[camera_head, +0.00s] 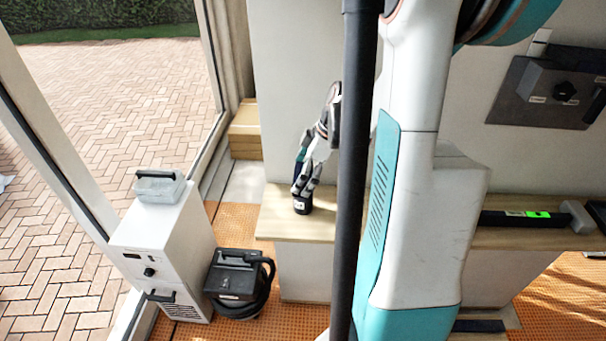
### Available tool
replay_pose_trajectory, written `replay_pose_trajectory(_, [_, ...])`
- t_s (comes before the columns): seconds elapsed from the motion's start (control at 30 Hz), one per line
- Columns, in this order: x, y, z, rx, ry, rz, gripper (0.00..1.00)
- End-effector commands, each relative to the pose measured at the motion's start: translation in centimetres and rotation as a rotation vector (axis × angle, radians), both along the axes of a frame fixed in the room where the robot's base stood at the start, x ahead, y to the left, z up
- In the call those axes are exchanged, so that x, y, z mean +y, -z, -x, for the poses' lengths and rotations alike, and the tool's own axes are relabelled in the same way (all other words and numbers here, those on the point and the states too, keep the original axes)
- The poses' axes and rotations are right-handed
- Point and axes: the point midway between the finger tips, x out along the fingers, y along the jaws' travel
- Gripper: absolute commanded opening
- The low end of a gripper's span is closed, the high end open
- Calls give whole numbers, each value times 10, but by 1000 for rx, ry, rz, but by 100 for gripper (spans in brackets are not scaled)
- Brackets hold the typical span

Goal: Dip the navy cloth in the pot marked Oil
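A small black pot (302,205) with a pale label stands on the wooden worktop, left of my arm. The label is too small to read. My gripper (302,187) points down at the pot, with its fingertips at or just above the rim. I cannot tell whether they touch it. A dark blue patch (297,170) shows along the gripper's left side and may be the navy cloth. The gripper is too small in view to tell whether it is open or shut on anything. My arm and a dark post hide part of the worktop.
The wooden worktop (275,222) is bare left of the pot. A long black tool (515,218) with a green display lies at right.

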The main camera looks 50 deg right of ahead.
Motion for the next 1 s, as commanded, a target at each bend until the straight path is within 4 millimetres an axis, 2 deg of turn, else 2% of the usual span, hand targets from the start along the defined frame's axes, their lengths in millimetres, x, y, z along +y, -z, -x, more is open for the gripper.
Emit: replay_pose_trajectory(1.0, [0,9,0,0,0,0,72])
